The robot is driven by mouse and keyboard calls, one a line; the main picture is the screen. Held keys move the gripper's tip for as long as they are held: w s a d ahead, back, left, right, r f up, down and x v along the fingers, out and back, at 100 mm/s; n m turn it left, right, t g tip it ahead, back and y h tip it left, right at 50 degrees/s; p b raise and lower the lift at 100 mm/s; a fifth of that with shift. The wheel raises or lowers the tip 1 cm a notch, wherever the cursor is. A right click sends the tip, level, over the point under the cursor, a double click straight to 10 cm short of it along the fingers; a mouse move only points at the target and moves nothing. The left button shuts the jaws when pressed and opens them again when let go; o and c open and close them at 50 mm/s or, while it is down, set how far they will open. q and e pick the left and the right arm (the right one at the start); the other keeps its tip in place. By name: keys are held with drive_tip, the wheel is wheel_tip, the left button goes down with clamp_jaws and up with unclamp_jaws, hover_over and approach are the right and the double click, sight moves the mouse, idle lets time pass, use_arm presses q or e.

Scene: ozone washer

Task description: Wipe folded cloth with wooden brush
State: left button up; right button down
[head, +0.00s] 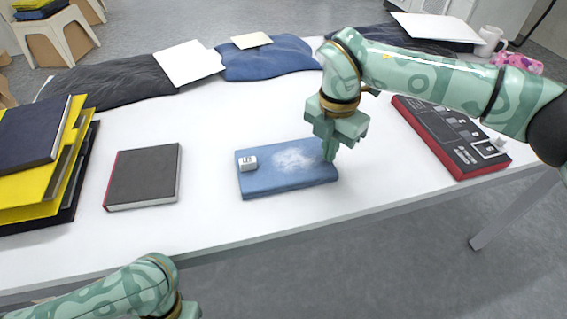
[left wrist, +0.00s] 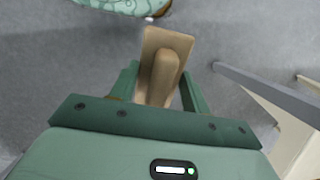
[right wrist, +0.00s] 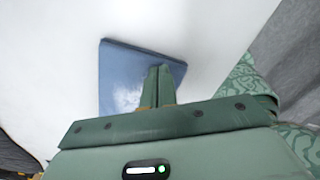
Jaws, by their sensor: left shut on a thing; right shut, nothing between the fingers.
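My left gripper (left wrist: 157,90) is shut on the wooden brush (left wrist: 168,45), held over the grey floor. In the head view the left gripper and brush are out of frame.
A dark book (head: 143,177) lies left of the cloth. A stack of yellow and dark folders (head: 45,160) is at the far left. A red-black box (head: 455,140) lies at the right. Folded clothes (head: 265,60) line the back of the white table (head: 220,230).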

drive_tip(key=shift+f, duration=0.3)
